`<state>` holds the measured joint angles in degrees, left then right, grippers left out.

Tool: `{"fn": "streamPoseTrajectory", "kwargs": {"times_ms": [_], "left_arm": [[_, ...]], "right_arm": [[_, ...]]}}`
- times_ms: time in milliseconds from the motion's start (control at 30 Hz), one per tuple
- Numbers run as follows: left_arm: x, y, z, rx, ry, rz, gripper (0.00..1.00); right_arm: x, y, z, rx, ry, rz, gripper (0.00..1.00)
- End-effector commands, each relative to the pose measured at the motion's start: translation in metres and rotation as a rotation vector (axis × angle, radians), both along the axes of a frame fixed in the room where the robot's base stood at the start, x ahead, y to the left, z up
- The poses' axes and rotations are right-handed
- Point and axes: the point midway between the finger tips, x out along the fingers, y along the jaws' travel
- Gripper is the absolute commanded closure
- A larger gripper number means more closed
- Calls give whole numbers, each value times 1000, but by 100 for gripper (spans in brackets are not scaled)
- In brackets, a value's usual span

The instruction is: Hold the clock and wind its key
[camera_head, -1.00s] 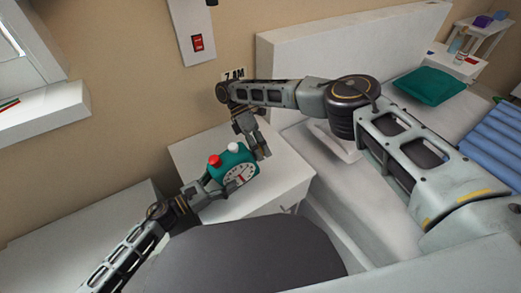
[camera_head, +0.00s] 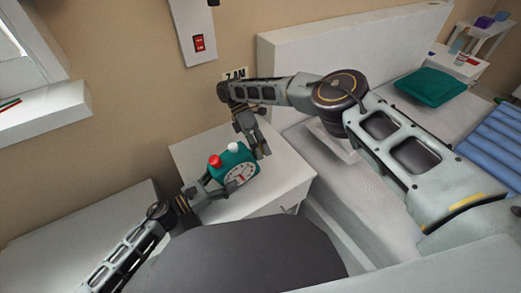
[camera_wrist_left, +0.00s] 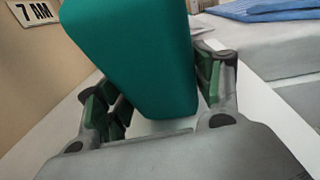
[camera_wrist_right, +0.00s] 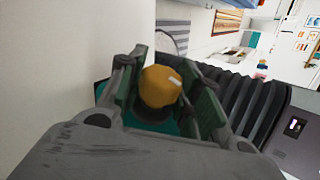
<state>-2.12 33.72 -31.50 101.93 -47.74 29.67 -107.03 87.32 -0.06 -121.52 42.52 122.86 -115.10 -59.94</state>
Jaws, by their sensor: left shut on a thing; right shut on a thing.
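The teal clock (camera_head: 237,166) has a white dial, a red knob and a white knob on top. It is at the nightstand, its dial tilted up; I cannot tell whether it touches the top. My left gripper (camera_head: 226,189) is shut on the clock's body from the left, and the teal body (camera_wrist_left: 140,55) fills the space between its fingers in the left wrist view. My right gripper (camera_head: 261,152) is at the clock's back, shut on the yellow-orange key (camera_wrist_right: 160,86), seen between its fingers in the right wrist view. The key is hidden in the head view.
The white nightstand (camera_head: 282,180) is under the clock. A bed with a white headboard (camera_head: 360,45) and a green pillow (camera_head: 430,86) stands to the right. A wall sign reading 7 AM (camera_wrist_left: 35,12) and a red switch (camera_head: 198,43) are behind. A dark grey surface (camera_head: 245,258) lies in front.

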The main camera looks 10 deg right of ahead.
Motion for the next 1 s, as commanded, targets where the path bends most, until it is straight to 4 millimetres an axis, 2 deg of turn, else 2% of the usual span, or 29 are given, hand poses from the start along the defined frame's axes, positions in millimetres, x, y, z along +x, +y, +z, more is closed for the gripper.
{"fn": "streamPoseTrajectory", "kwargs": {"times_ms": [33, 200, 667, 1000], "left_arm": [[0, 2, -3, 6, 4, 3, 53], [0, 2, -3, 6, 3, 2, 54], [-1, 0, -2, 3, 3, -1, 54], [-1, 0, -2, 2, 2, -2, 54]], "right_arm": [[3, -4, 3, -6, -5, -5, 64], [2, -3, 2, -5, -4, -3, 44], [2, -2, 4, -4, -4, -2, 44], [2, -2, 25, -4, -6, -2, 44]]}}
